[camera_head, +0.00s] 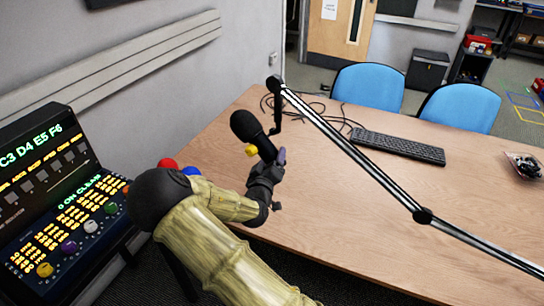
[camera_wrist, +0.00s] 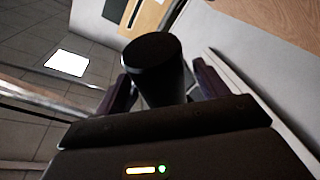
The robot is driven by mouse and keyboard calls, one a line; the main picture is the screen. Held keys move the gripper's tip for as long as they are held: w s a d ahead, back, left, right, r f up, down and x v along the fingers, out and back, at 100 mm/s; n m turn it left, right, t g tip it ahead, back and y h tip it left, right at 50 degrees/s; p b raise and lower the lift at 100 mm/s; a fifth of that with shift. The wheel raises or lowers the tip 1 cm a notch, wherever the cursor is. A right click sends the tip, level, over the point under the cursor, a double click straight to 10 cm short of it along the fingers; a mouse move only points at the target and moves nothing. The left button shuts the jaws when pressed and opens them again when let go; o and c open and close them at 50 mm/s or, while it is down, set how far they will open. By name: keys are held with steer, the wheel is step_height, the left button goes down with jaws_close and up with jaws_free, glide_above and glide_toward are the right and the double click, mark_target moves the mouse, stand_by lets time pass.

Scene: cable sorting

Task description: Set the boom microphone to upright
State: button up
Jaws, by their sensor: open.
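The boom microphone (camera_head: 248,128) is black with a rounded foam head. It hangs from the end of a silver boom arm (camera_head: 345,148) above the table. It is tilted, with its head up and to the left and its lower end toward my gripper. My gripper (camera_head: 270,160) is at that lower end, with one purple finger showing. In the wrist view the dark round end of the microphone (camera_wrist: 152,52) sits between the two open fingers of my gripper (camera_wrist: 162,88). Whether either finger touches it I cannot tell.
A wooden table (camera_head: 330,215) lies below, with a black keyboard (camera_head: 398,146) and loose cables (camera_head: 330,108) at the back. A lit control console (camera_head: 60,195) stands at the left. Two blue chairs (camera_head: 368,86) stand behind the table. The boom crosses above the table to the right.

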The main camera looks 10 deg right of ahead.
steer(key=shift+x, duration=0.8)
steer(key=shift+s, duration=0.1)
steer(key=c, duration=1.4)
